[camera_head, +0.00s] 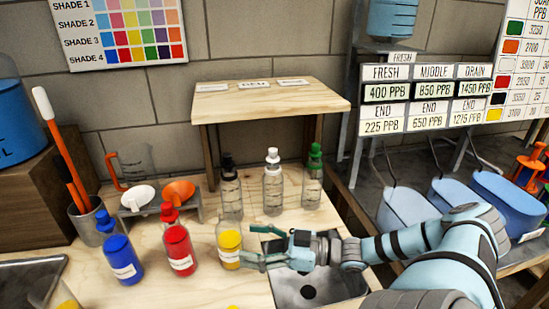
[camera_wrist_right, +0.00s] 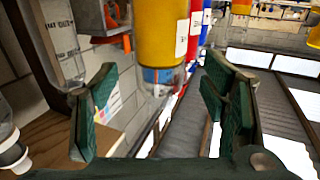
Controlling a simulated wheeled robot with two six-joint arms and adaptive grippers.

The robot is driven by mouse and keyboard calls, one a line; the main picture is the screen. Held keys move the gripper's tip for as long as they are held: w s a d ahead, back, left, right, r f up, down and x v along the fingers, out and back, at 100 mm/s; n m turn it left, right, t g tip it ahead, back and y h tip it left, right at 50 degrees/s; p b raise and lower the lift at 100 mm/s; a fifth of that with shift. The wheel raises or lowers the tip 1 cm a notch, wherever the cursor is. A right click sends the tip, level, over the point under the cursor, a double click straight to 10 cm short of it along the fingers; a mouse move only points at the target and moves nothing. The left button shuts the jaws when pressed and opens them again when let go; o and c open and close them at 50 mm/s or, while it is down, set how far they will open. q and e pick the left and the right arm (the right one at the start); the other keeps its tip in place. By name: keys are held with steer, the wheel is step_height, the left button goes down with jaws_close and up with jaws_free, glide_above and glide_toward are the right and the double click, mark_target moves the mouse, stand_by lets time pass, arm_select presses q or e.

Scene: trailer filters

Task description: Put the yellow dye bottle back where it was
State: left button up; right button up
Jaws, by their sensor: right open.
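The yellow dye bottle (camera_head: 229,246) stands upright on the wooden table, to the right of the red dye bottle (camera_head: 179,248) and the blue dye bottle (camera_head: 121,258). My right gripper (camera_head: 259,246) is open just to the right of the yellow bottle, with its fingers pointing at it. In the right wrist view the yellow bottle (camera_wrist_right: 162,35) shows beyond and between the open green fingers (camera_wrist_right: 163,105). The space between the fingertips looks empty. My left gripper is not in view.
Clear bottles with black (camera_head: 231,195), white (camera_head: 273,187) and green (camera_head: 313,180) caps stand behind. A metal sink (camera_head: 335,284) lies under my right forearm. A wooden shelf (camera_head: 270,97) stands at the back. A cup with tools (camera_head: 84,212) is at left.

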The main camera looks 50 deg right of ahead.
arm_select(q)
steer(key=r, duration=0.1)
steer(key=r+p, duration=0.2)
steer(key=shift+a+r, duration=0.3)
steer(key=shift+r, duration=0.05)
arm_select(e)
steer(key=v, duration=0.6)
steer(key=shift+s+d, duration=0.1)
steer(key=shift+s, duration=0.05)
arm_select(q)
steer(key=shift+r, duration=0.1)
arm_select(e)
steer(key=shift+r, duration=0.15)
